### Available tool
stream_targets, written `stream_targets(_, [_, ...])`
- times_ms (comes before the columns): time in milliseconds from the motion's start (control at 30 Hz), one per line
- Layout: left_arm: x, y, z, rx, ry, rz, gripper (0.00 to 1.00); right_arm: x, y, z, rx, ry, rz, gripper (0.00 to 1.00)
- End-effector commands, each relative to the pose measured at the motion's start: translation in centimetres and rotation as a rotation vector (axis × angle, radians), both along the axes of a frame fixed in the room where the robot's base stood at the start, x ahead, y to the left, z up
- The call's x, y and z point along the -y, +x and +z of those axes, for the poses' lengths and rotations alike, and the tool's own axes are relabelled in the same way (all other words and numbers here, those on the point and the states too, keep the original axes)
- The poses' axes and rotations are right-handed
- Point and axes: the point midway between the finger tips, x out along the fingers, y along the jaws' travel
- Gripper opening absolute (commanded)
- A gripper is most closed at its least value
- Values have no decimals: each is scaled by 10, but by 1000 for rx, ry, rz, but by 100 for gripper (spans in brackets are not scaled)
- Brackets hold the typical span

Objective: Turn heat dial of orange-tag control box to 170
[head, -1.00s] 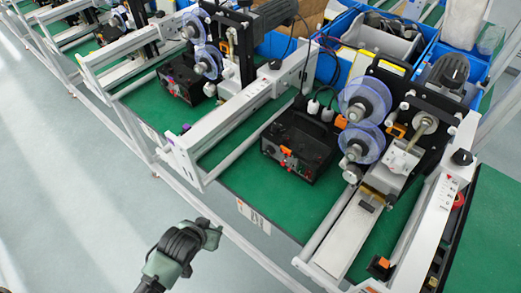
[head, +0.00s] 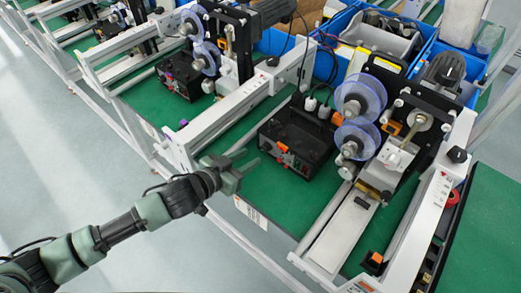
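The black control box (head: 297,136) stands on the green bench mat, with an orange patch and small red and orange parts on its front face. These are too small to tell which is the heat dial or to read its setting. My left gripper (head: 247,160) is just left of the front face, over the mat's near edge. Its two fingers point right towards the box, spread apart with nothing between them. It appears apart from the box. My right gripper is not in view.
A grey rail (head: 232,113) runs left of the box. Clear spools (head: 358,98) and a white-and-black machine stand to its right. A second black box (head: 180,78) sits further back left. Blue bins (head: 345,25) are behind. The mat before the box is mostly clear.

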Motion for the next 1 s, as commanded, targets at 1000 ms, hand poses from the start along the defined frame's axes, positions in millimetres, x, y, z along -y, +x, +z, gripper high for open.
stream_targets(1000, [36, 48, -24, 0, 0, 1, 0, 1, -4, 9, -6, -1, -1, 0])
